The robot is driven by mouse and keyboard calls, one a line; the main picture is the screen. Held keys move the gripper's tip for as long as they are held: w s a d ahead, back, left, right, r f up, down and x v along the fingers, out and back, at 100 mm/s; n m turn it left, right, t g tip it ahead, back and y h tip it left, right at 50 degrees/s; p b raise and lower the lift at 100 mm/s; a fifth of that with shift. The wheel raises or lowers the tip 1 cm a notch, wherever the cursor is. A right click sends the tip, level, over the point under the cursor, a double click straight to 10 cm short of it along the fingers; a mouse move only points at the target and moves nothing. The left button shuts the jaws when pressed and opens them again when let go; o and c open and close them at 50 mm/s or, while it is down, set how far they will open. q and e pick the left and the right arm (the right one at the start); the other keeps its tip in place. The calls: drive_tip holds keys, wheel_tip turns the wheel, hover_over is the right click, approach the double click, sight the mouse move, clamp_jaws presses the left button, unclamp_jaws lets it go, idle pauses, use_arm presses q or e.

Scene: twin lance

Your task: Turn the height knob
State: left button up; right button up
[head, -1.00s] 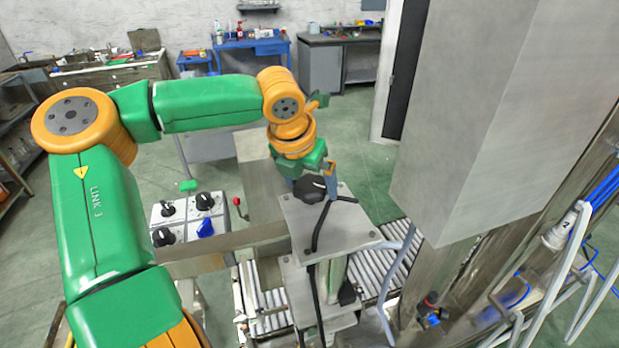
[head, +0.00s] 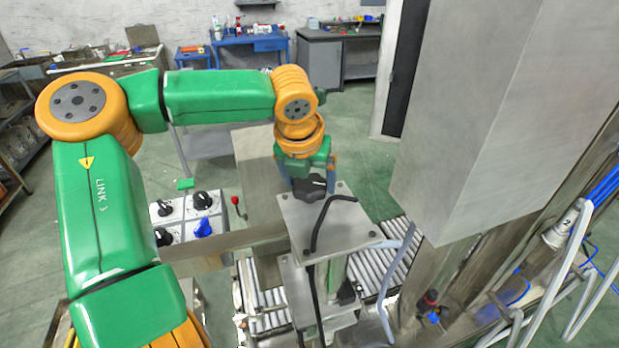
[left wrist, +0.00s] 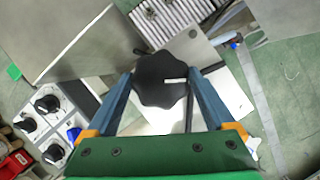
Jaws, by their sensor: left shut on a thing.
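The height knob (head: 309,188) is a black lobed knob with a white mark, on top of a grey metal plate (head: 325,232). My left gripper (head: 316,182) comes down over it from above and is shut on it. In the left wrist view the knob (left wrist: 162,79) sits between the two blue-grey fingers, with one finger at each side. The gripper partly hides the knob in the head view. My right gripper is not in view.
A control box (head: 190,218) with black knobs and a blue knob stands left of the plate. A roller conveyor (head: 375,268) runs below it. A large grey column (head: 490,110) rises close on the right. A black cable (head: 318,225) crosses the plate.

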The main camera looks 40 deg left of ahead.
use_arm(q)
drive_tip(key=n+g+y, duration=0.1)
drive_tip(key=n, duration=0.4)
drive_tip(key=shift+n, duration=0.3)
drive_tip(key=n+g+y, duration=0.1)
drive_tip(key=n+g, duration=0.1)
drive_tip(key=n, duration=0.2)
drive_tip(key=shift+w, duration=0.15)
drive_tip(key=n+g, duration=0.1)
drive_tip(key=n, duration=0.2)
drive_tip(key=n+g, duration=0.1)
drive_tip(key=n, duration=0.1)
drive_tip(key=shift+r+n, duration=0.1)
drive_tip(key=shift+n, duration=0.3)
drive_tip(key=shift+w+n+g+h, duration=0.1)
drive_tip(key=shift+n+g+h, duration=0.4)
drive_tip(key=shift+n, duration=1.4)
drive_tip(key=shift+r, duration=0.1)
drive_tip(key=o, duration=1)
drive_tip(key=shift+o, duration=0.4)
drive_tip(key=shift+w+d, duration=0.1)
drive_tip(key=shift+d, duration=0.1)
